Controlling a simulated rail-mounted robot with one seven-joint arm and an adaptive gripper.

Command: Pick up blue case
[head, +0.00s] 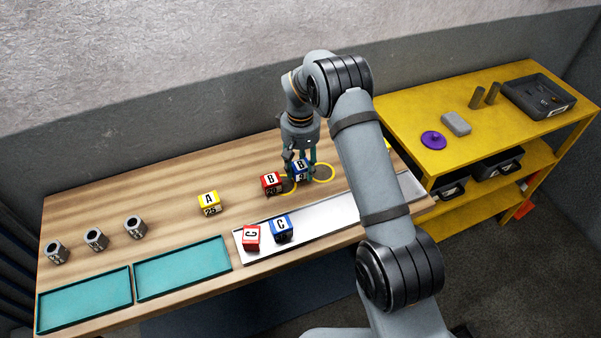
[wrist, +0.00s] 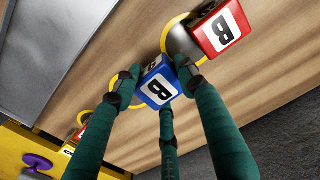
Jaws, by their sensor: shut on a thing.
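The blue case marked B (head: 299,172) is between the fingers of my gripper (head: 301,162) toward the back of the wooden table. In the wrist view the blue case (wrist: 158,88) sits among three green fingers with dark tips, and my gripper (wrist: 155,80) is shut on it. Whether the case touches the table is hard to tell. Another blue case, marked C (head: 281,228), lies on the pale tray at the front, away from my gripper.
A red case marked B (head: 271,183) stands close left of my gripper. Yellow rings (head: 324,173) lie around grey discs nearby. A yellow case A (head: 208,203), a red case C (head: 251,237), teal trays (head: 183,267) and grey nuts (head: 135,227) are farther left. A yellow shelf (head: 455,95) stands right.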

